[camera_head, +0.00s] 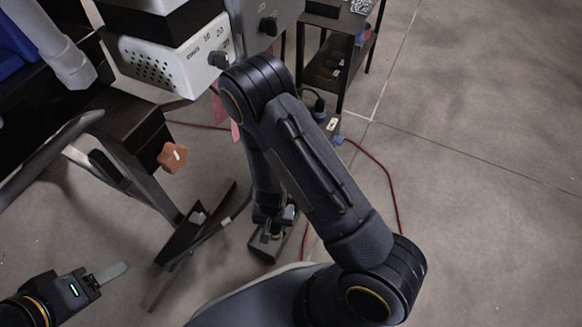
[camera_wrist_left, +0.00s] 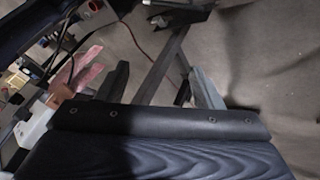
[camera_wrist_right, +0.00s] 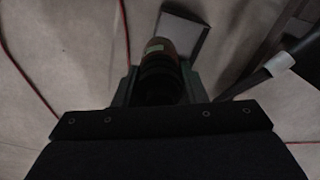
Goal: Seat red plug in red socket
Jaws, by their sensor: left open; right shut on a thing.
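My right gripper (camera_wrist_right: 160,85) is shut on a dark ribbed cylindrical plug (camera_wrist_right: 158,80), whose far end is dull brownish-red in dim light. In the head view my right arm reaches over and down, with its gripper (camera_head: 275,218) low above the floor, partly hidden by the arm. A grey box-like piece (camera_wrist_right: 186,32) lies just beyond the plug's end; I cannot tell whether they touch. My left gripper (camera_wrist_left: 160,88) is open and empty, its fingers apart; it also shows at the lower left of the head view (camera_head: 105,275).
A black shelf rack (camera_head: 340,60) stands at the back. A red cable (camera_head: 385,180) runs over the floor. The floor at right is clear.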

